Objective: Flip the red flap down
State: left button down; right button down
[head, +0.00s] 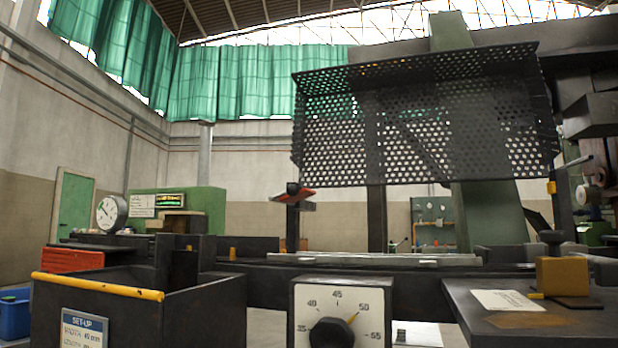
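A small red-orange flap (293,195) sits at the top of a dark upright post (292,228), near the middle of the head view. It is tilted, with its right end higher than its left. A dark knob-like part is in front of its middle, and a grey piece shows just below its right side. I cannot tell how the flap is hinged. Neither of my grippers is in view.
A black perforated guard (425,125) hangs above right. A dark bin (110,318) with a yellow rim stands front left. A dial box (340,313) is front centre. A dark table (545,325) with a yellow block (562,276) is front right.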

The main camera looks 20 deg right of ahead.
aim_at(292, 195)
jog(key=k+l+u, duration=0.2)
jog(key=k+l, duration=0.3)
jog(key=k+l+u, duration=0.2)
jog(key=k+l, duration=0.25)
jog(key=k, duration=0.15)
